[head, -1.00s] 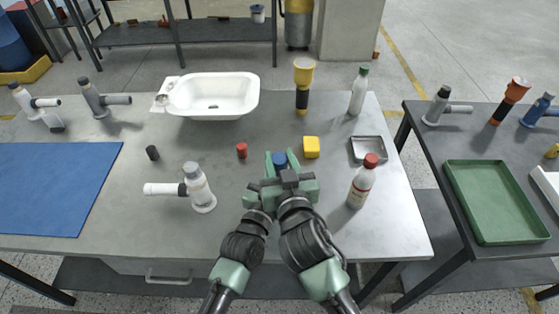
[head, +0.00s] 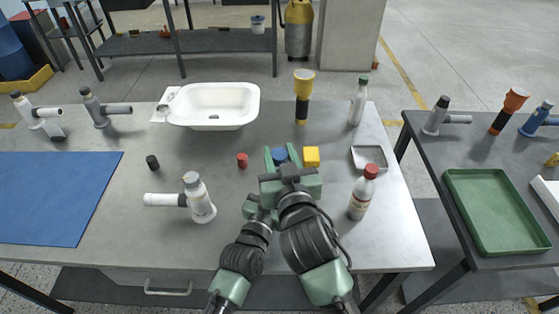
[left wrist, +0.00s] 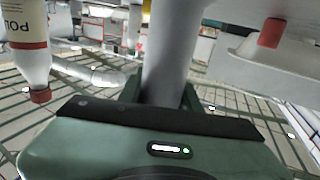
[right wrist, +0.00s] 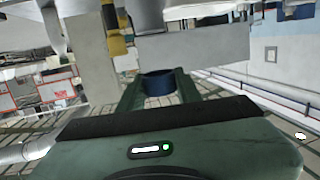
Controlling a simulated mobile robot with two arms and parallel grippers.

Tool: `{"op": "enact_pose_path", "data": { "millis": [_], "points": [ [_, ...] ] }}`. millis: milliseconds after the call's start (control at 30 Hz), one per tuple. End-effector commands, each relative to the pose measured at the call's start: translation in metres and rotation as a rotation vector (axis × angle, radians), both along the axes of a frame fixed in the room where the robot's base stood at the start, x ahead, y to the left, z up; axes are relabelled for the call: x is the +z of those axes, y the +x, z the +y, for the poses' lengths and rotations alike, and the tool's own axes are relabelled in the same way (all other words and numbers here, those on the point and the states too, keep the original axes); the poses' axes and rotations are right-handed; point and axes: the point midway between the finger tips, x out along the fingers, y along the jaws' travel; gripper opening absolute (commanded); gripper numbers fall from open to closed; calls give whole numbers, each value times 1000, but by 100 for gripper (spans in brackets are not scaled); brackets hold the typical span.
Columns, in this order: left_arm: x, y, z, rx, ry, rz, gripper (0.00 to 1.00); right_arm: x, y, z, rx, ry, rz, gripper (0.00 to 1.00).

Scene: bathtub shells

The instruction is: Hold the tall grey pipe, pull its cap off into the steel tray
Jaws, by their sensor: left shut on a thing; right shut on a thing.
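My right gripper (head: 281,156) is shut on a blue cap (right wrist: 157,83), held above the table near its front. My left gripper (left wrist: 165,92) is shut on the tall grey pipe (left wrist: 172,45); in the head view it sits lower and is mostly behind my right gripper. In the right wrist view, a grey cylinder end, apparently the pipe's, shows apart from the cap. The pipe is hidden in the head view. The steel tray (head: 366,155) lies right of my grippers, with no cap seen in it.
A yellow block (head: 311,157) and a red cap (head: 242,160) lie near my grippers. A white basin (head: 222,100), torch (head: 302,95) and pipe fitting (head: 200,205) stand around.

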Motion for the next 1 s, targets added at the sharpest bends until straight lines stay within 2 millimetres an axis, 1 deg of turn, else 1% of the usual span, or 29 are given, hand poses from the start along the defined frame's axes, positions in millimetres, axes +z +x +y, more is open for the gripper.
{"op": "enact_pose_path", "data": {
  "millis": [167,200,233,267,567,667,767,1000],
  "points": [
    [0,0,0,0,0,-1,0,0,0,0,0,0,0,0],
    [0,0,0,0,0,-1,44,0,0,0,0,0,1,0],
    [0,0,0,0,0,-1,53,0,0,0,0,-1,1,0],
    [0,0,0,0,0,-1,59,0,0,0,0,-1,1,0],
    [0,0,0,0,0,0,59,-1,0,0,0,-1,1,0],
    [-1,-5,2,0,0,0,59,-1,0,0,0,-1,1,0],
    [-2,-17,7,0,2,1,59,-3,0,0,0,-1,1,0],
    [-2,-65,27,-1,1,2,59,-8,0,0,0,-1,1,0]
  ]
}}
